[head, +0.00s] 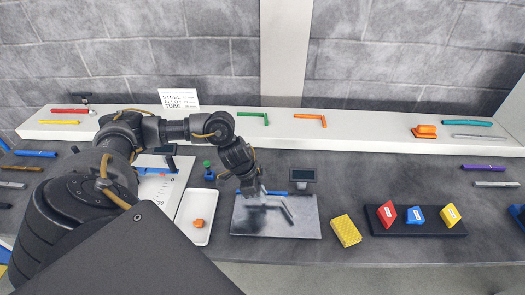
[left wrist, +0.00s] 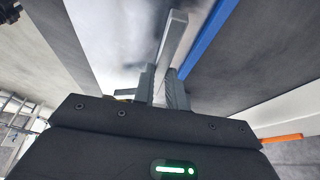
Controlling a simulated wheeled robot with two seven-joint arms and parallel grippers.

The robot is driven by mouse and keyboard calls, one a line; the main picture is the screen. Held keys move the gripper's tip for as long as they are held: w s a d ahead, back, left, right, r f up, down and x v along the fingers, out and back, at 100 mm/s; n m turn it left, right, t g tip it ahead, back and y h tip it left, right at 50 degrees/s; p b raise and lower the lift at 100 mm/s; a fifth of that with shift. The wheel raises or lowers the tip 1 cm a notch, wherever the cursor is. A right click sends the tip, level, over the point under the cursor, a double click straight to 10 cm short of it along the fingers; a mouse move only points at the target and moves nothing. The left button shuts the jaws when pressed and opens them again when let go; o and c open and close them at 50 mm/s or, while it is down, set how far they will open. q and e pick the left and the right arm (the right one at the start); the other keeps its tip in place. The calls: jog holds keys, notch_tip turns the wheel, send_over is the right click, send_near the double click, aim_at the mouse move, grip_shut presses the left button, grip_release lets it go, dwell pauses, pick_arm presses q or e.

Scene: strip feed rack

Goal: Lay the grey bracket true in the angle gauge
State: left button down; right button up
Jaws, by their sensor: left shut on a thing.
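My left gripper (head: 262,194) is over a shiny grey plate (head: 252,222) with a blue bar (head: 277,193) along its back edge; I take this plate to be the angle gauge. The gripper is shut on the grey bracket (head: 287,211), whose free arm points toward the front right of the plate. In the left wrist view the bracket (left wrist: 173,38) stands out between the two fingers (left wrist: 163,88), with the blue bar (left wrist: 207,38) to its right and apart from it. Whether the bracket touches the plate, I cannot tell. My right gripper is not in view.
A small dark display (head: 303,174) stands behind the plate. A white tray (head: 196,232) with an orange piece is to its left. A yellow block (head: 346,230) and a black holder (head: 385,229) with red, blue and yellow pieces are to its right. A white shelf (head: 365,125) runs behind.

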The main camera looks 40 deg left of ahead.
pick_arm(q)
jog(key=shift+f+b, duration=0.45)
jog(key=shift+f, duration=0.75)
jog(key=c, duration=1.3)
grip_release()
jog(key=shift+c, duration=0.2)
jog(key=v, duration=1)
jog(key=shift+s+a+r+b, duration=0.1)
jog(key=shift+s+r+b, duration=0.1)
jog(key=shift+r+b, duration=0.15)
